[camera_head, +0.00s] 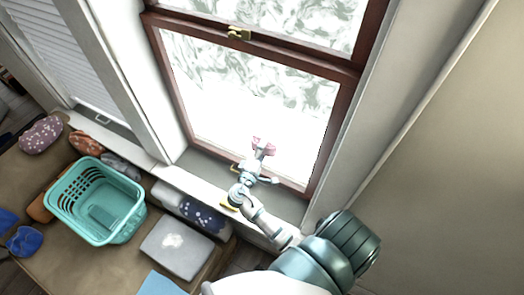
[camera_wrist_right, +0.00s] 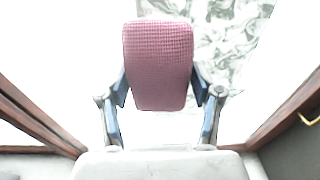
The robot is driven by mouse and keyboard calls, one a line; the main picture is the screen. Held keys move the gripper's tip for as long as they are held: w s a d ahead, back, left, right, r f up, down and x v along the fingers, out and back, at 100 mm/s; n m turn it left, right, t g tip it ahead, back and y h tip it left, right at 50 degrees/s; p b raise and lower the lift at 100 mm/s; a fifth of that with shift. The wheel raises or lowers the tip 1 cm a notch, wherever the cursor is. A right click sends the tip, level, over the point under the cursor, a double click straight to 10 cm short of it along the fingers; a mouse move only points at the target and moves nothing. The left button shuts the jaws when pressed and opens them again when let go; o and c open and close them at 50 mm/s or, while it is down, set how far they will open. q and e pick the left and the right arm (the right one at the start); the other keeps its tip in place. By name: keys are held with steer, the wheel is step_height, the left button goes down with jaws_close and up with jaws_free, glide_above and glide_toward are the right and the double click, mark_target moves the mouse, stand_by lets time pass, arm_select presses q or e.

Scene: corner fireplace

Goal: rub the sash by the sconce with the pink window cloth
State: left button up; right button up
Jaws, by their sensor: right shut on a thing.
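The pink window cloth (camera_wrist_right: 158,65) fills the middle of the right wrist view, a waffle-textured pad. My right gripper (camera_wrist_right: 160,90) is shut on it, one finger on each side. In the head view the cloth (camera_head: 263,143) and my right gripper (camera_head: 260,160) are in front of the lower pane of the window sash (camera_head: 325,130), which has a dark red-brown frame. Whether the cloth touches the glass I cannot tell. The pane has whitish swirling smears in its upper part. No sconce is visible. My left gripper is not in view.
A teal basket (camera_head: 130,226) stands on the brown surface at the left, near folded cloths and a grey pad (camera_head: 178,243). The white sill ledge (camera_head: 190,185) runs below the window. A brass latch (camera_head: 239,33) sits on the middle rail. A plain wall (camera_head: 450,170) is at the right.

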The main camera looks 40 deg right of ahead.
steer(key=shift+r, duration=0.25)
steer(key=w+a+b, duration=0.6)
steer(key=w, duration=0.6)
steer(key=shift+w+b, duration=0.3)
steer(key=shift+w, duration=0.05)
stand_by(0.5)
steer(key=shift+s+a, duration=0.1)
steer(key=shift+a, duration=0.05)
steer(key=shift+w+v, duration=0.1)
steer(key=shift+v, duration=1.35)
steer(key=shift+w+v, duration=0.15)
steer(key=shift+v, duration=1.35)
steer(key=shift+a+f, duration=0.1)
steer(key=shift+a, duration=0.1)
steer(key=shift+v, duration=1.45)
steer(key=shift+f, duration=0.15)
